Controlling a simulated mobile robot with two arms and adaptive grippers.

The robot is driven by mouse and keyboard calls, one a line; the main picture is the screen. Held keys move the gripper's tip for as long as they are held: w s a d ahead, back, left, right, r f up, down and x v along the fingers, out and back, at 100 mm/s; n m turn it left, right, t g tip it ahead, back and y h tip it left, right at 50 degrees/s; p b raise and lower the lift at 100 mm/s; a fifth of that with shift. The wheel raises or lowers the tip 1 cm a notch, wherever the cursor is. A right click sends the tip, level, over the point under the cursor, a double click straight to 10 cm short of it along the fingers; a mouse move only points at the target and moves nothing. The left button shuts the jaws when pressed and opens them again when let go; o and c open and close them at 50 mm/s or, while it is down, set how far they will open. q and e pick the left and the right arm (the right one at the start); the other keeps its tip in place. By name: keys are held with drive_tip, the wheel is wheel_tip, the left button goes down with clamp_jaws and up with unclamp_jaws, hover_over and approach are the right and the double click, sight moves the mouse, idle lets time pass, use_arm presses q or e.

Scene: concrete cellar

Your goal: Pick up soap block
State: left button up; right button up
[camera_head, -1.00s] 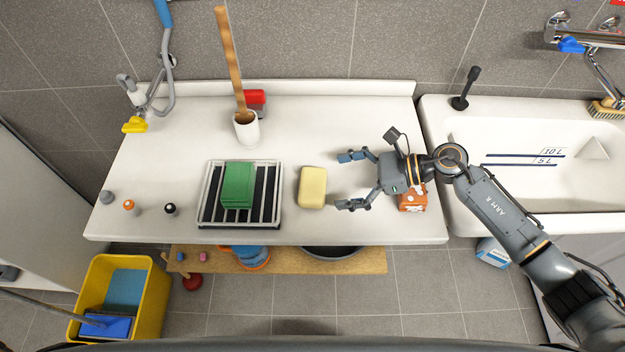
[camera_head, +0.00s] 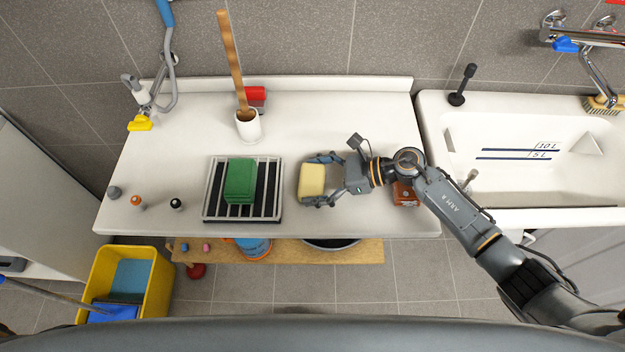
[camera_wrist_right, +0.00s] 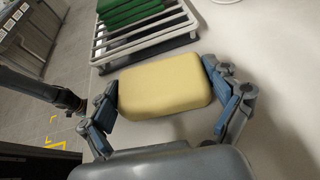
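The pale yellow soap block (camera_head: 311,180) lies on the white counter, to the right of the slatted rack. My right gripper (camera_head: 318,179) is around it, one finger at the block's far end and one at its near end. In the right wrist view the soap block (camera_wrist_right: 165,90) lies between the two blue-padded fingers (camera_wrist_right: 167,102). The right finger is very close to the block, and a narrow gap seems to show beside the left finger. Whether both fingers touch it I cannot tell. My left gripper is not in view.
A white rack (camera_head: 213,215) holding a green block (camera_head: 240,181) stands just left of the soap; the rack also shows in the wrist view (camera_wrist_right: 190,32). An orange-brown box (camera_head: 404,194) sits under my right arm. A white cup (camera_head: 249,127) with a wooden handle stands behind.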

drive_tip(key=c, duration=0.4)
drive_tip(key=shift+r, duration=0.1)
drive_tip(key=shift+r+b, duration=0.4)
drive_tip(key=shift+b, duration=0.05)
drive_tip(key=s+d+r+b, duration=0.1)
drive_tip(key=s+r, duration=0.3)
drive_tip(key=s+d+r+b, duration=0.1)
drive_tip(key=s+r+b, duration=0.1)
drive_tip(key=s+r, duration=0.2)
drive_tip(key=s+d+r+b, duration=0.1)
drive_tip(key=s+r, duration=0.3)
drive_tip(key=s, duration=0.1)
drive_tip(key=shift+s+d+b, duration=0.2)
drive_tip(key=shift+s+b, duration=0.05)
drive_tip(key=shift+b, duration=0.15)
